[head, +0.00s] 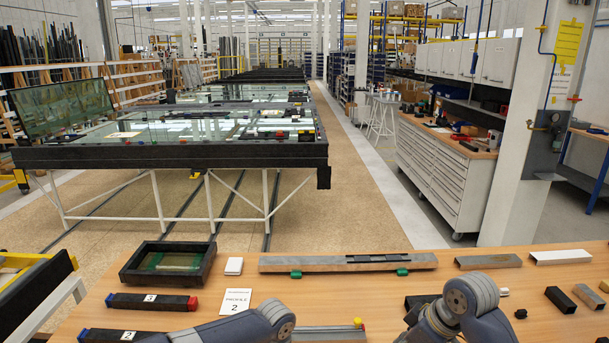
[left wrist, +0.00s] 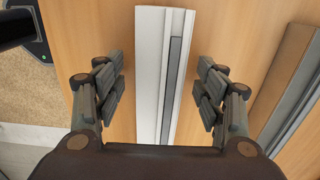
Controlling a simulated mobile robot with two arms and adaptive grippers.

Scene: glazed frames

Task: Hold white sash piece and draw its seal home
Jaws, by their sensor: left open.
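In the left wrist view a long white sash piece (left wrist: 149,60) lies on the wooden table, running away from the camera. A dark grey seal strip (left wrist: 173,85) lies lengthwise along its right part. My left gripper (left wrist: 160,86) is open, with its fingers on either side of the piece and a gap to each side; nothing is held. In the head view my two arms show at the bottom edge, but neither gripper can be made out. A white bar (head: 561,256) lies at the right of the table; I cannot tell whether it is the same piece.
A grey profile (left wrist: 290,90) lies right of the sash piece. On the table are a black-framed glass pane (head: 129,263), a long grey profile (head: 300,264), numbered dark bars (head: 125,301), a card (head: 248,300) and dark blocks (head: 560,299). Bare wood shows between them.

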